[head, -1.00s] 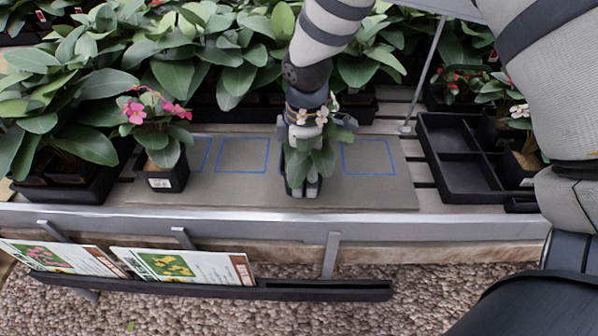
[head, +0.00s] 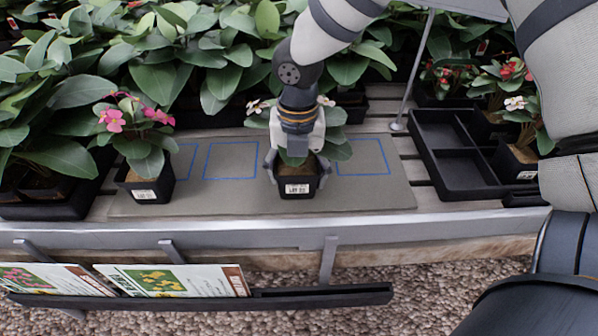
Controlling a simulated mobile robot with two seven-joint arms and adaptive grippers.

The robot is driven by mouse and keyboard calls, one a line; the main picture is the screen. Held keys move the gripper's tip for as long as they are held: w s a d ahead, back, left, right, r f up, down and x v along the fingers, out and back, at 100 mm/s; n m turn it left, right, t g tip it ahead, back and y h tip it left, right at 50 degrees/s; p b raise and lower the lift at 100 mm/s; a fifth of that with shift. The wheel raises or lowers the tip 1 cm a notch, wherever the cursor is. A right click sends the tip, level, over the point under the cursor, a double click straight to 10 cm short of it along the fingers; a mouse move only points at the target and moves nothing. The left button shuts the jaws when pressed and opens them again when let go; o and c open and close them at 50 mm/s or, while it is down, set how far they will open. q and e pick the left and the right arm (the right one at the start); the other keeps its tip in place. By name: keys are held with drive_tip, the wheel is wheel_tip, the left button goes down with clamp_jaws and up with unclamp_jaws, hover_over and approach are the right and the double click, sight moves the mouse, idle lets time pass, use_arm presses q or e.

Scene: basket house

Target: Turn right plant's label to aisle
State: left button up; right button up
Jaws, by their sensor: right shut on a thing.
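The white-flowered plant (head: 335,152) sits in a small black pot (head: 297,180) on the grey mat (head: 390,197). Its white label (head: 297,189) shows on the pot's front face, toward the aisle. My right gripper (head: 297,167) comes down from above and is shut on this pot, one finger at each side. The gripper and wrist hide part of the leaves. A pink-flowered plant (head: 138,125) in a black pot stands at the mat's left end, its label (head: 145,194) also facing front. My left gripper is not in view.
Blue outlined squares (head: 231,160) mark the mat on both sides of the held pot. A black divided tray (head: 458,166) and more potted plants stand to the right. Large leafy plants (head: 205,45) crowd behind. A sign rack (head: 200,299) hangs along the front edge.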

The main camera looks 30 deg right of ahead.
drive_tip(key=shift+f, duration=0.25)
idle(0.4)
drive_tip(key=o, duration=1.6)
wheel_tip(320, 180, up, 12)
drive_tip(key=shift+r, duration=0.1)
